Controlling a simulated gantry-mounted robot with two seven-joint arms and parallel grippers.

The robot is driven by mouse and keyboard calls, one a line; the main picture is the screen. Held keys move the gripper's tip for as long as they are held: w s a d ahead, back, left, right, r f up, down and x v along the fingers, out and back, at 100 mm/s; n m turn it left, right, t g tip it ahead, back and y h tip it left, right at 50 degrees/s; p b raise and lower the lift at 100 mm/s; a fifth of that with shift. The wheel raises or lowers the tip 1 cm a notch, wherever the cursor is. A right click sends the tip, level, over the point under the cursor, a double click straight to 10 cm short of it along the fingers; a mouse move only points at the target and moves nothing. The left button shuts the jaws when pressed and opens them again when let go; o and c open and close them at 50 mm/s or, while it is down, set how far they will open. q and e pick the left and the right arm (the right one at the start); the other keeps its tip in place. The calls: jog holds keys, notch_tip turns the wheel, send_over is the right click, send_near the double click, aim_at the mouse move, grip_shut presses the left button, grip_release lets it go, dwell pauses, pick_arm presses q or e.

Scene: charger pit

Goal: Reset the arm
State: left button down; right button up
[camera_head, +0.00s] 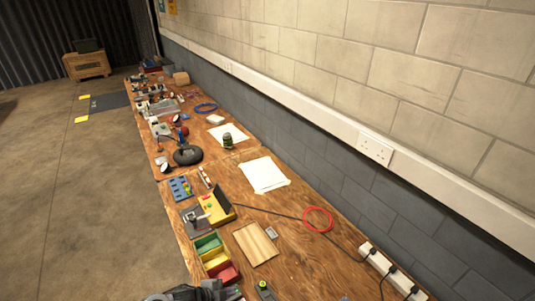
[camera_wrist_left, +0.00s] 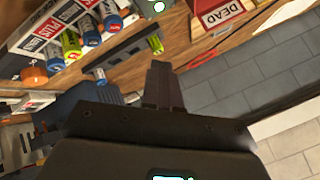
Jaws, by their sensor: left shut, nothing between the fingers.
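My left gripper (camera_head: 205,292) shows as a dark shape at the bottom edge of the head view, over the near end of the workbench (camera_head: 310,255). In the left wrist view its two dark fingers (camera_wrist_left: 161,82) are together with nothing between them. My right gripper is in neither view.
A red-yellow-green tray (camera_head: 213,257), a wooden board (camera_head: 255,244) and a grey device with a green spot (camera_head: 263,289) lie near the gripper. A power strip (camera_head: 393,272) runs along the wall side. The wrist view shows several batteries (camera_wrist_left: 70,43) and a red DEAD box (camera_wrist_left: 220,14).

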pick_arm(q)
jog(key=s+d+r+n+t+y, duration=0.1)
jog(key=s+d+r+n+y, duration=0.1)
jog(key=s+d+n, duration=0.5)
jog(key=s+a+r+n+g+y, duration=0.1)
jog(key=s+a+r+n, duration=0.25)
jog(key=s, duration=0.45)
jog(key=s+a+r+n+g+y, duration=0.2)
jog(key=s+a, duration=0.3)
jog(key=s, duration=0.2)
jog(key=s+a+r+n+g+y, duration=0.1)
jog(key=s+a+r+n, duration=0.2)
jog(key=s+a, duration=0.35)
notch_tip(320, 180, up, 22)
jog(key=s+d+p, duration=0.1)
jog(key=p, duration=2)
jog(key=shift+s+d+f+p, duration=0.2)
jog(key=shift+s+d+p, duration=0.1)
jog(key=shift+s, duration=0.1)
jog(key=shift+n, duration=0.25)
